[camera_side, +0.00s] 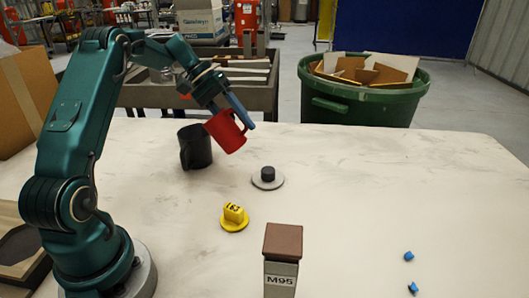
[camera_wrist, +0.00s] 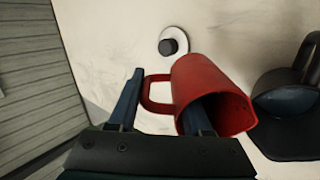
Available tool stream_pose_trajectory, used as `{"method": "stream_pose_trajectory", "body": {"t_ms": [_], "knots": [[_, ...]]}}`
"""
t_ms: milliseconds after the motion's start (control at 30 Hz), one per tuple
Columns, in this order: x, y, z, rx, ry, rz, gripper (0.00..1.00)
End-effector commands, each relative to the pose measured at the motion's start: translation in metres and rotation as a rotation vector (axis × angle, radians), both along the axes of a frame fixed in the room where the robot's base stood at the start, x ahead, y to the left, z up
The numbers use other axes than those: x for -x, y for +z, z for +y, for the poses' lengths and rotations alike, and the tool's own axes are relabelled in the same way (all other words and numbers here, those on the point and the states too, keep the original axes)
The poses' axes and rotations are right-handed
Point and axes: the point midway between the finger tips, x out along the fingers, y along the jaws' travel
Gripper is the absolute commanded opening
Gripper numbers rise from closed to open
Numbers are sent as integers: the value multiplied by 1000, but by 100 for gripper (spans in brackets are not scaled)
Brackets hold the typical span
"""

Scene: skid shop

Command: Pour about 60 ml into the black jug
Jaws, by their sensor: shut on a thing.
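My gripper (camera_side: 238,108) is shut on a red mug (camera_side: 226,134) and holds it above the table, tilted over. The mug's handle is on the side away from the black jug (camera_side: 196,149). The jug stands upright on the table just left of the mug in the side view. In the wrist view the red mug (camera_wrist: 205,82) lies across the fingers (camera_wrist: 163,95), its open mouth turned toward the lower right. The black jug (camera_wrist: 287,92) is at the right edge there, partly cut off. I see no stream of liquid, and the levels inside cannot be told.
A light grey disc with a black knob (camera_side: 268,176) lies right of the jug. A yellow marked piece (camera_side: 234,214), a brown-topped post labelled M95 (camera_side: 281,262) and small blue pieces (camera_side: 409,257) stand nearer. A green bin (camera_side: 362,108) is behind the table. The table's right side is mostly clear.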

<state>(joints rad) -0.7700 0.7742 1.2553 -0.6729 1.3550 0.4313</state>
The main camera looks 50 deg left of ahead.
Motion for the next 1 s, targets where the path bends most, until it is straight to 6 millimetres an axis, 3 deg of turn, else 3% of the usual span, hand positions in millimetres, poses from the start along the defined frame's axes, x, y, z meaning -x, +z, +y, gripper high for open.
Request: {"method": "stream_pose_trajectory", "body": {"t_ms": [367, 1000], "knots": [[-1, -2, -2, -26, -3, 11, 0], [-22, -58, -36, -379, -6, 218, 0]]}}
